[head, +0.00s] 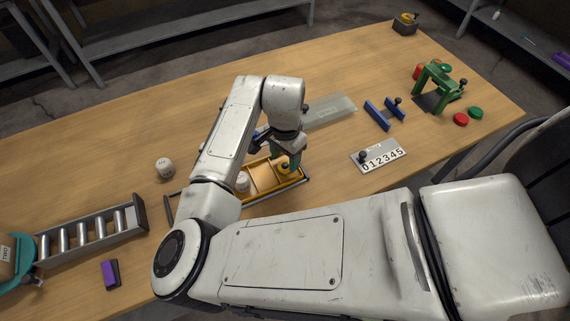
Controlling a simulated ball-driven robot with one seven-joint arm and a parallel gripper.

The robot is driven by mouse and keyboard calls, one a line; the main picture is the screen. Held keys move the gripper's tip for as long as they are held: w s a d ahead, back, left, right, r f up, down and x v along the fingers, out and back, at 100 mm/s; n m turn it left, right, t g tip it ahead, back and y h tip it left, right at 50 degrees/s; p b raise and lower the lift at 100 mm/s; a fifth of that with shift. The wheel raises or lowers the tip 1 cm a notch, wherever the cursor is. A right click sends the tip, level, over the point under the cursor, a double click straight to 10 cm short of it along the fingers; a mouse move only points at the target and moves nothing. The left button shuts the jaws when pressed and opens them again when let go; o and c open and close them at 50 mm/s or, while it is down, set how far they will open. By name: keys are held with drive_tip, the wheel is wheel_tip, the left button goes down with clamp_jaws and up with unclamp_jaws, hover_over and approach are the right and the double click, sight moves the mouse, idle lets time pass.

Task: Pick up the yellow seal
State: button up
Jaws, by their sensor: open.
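A small yellow piece (284,168), which looks like the yellow seal, is at the right end of a shallow yellow-orange tray (262,193) on the wooden table. My gripper (285,158) points down right over this piece, with its fingers around or just beside it. The fingers are small and partly hidden by my wrist, so contact cannot be told. The gripper is open. My arm hides the left part of the tray.
A white, marked piece (242,181) is in the tray, and another (165,168) stands left. A number plate (379,156), blue stand (383,113) and green press (438,84) are right. The table's back left is clear.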

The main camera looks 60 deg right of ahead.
drive_tip(key=shift+f, duration=1.3)
drive_tip(key=shift+c, duration=0.4)
drive_tip(key=c, duration=0.7)
